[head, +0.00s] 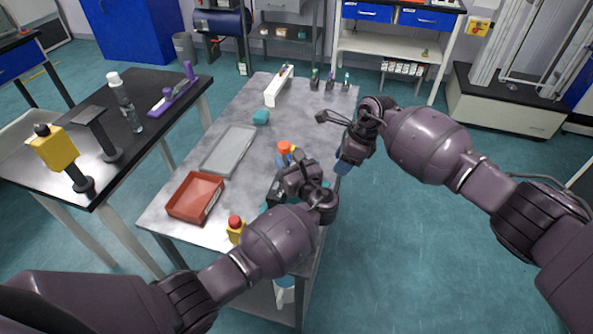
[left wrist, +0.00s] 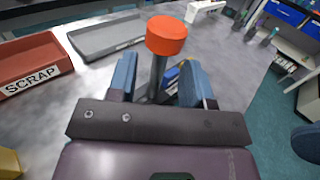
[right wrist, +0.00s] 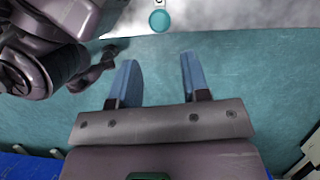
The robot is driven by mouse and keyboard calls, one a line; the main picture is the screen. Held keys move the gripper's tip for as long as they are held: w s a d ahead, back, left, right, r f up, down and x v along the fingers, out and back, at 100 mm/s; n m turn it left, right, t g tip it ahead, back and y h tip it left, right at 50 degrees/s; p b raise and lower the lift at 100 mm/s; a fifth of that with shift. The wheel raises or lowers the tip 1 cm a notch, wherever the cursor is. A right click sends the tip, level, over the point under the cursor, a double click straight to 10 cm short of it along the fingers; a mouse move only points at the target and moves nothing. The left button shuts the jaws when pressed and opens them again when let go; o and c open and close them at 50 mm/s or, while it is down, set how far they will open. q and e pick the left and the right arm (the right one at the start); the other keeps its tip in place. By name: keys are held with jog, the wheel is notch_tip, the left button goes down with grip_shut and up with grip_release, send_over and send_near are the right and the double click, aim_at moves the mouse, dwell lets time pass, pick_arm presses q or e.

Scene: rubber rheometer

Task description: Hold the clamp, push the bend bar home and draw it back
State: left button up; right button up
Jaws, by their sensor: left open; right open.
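An orange-capped dark post (left wrist: 166,36), perhaps the clamp handle, stands up from the bench; its cap also shows in the head view (head: 284,147). My left gripper (left wrist: 158,82) is open, with its blue fingers on either side of the post and a gap showing. My right gripper (head: 343,166) is open and empty beside the bench's right edge. In the right wrist view a round teal knob (right wrist: 159,20) lies beyond its fingers (right wrist: 157,72), apart from them. It may be the bend bar's end; I cannot tell. My left arm hides much of the fixture.
A red SCRAP tray (head: 181,211) and a grey tray (head: 229,149) are on the bench's left side. A yellow block with a red button (head: 236,230) is near the front. Floor right of the bench is clear.

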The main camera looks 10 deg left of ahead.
pick_arm(q)
jog(key=shift+x, duration=0.9)
